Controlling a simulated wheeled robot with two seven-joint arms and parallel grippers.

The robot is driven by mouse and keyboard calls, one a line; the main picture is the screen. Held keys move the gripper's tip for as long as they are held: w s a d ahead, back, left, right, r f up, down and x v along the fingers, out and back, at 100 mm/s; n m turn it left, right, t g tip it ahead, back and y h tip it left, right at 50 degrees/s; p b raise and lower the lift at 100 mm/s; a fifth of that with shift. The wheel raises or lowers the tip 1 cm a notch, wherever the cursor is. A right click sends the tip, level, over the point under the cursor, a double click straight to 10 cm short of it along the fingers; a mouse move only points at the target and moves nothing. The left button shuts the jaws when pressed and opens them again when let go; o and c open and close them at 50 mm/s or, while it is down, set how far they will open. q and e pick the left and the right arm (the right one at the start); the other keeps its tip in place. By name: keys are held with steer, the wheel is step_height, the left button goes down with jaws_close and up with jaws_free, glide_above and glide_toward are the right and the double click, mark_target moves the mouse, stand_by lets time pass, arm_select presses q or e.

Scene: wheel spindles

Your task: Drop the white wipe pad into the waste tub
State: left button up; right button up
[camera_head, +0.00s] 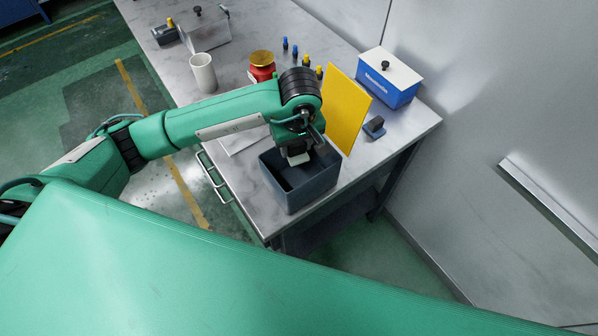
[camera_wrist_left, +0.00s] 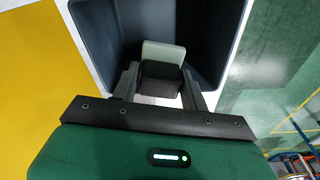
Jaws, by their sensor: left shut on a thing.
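The white wipe pad (camera_head: 299,158) is held by my left gripper (camera_head: 297,150), which points down over the waste tub. In the left wrist view the pad (camera_wrist_left: 163,51) shows pale beyond a dark block (camera_wrist_left: 161,82) between the fingers of the left gripper (camera_wrist_left: 162,90). The waste tub (camera_head: 290,198) is a dark blue-grey open box on the table's near end. Its wall (camera_wrist_left: 108,45) frames the pad in the left wrist view. I cannot tell exactly how deep the pad is relative to the rim. My right gripper is not in view.
A yellow panel (camera_head: 346,107) stands upright right behind the tub. A blue box with a white lid (camera_head: 388,78) and a small dark block (camera_head: 374,127) are to its right. A white cup (camera_head: 203,73), a red pot with a gold lid (camera_head: 262,67) and several small pegs stand farther back.

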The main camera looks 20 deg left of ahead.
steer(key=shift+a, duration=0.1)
arm_select(q)
steer(key=o, duration=0.9)
steer(key=shift+c, duration=0.2)
steer(key=shift+o, duration=0.9)
steer(key=shift+r+b, duration=0.3)
steer(key=shift+r, duration=0.3)
step_height(320, 180, up, 12)
steer(key=s+d+b, duration=0.1)
steer(key=b, duration=0.1)
steer(key=shift+s+r+b, duration=0.15)
steer(key=shift+r+b, duration=0.1)
steer(key=shift+b, duration=0.15)
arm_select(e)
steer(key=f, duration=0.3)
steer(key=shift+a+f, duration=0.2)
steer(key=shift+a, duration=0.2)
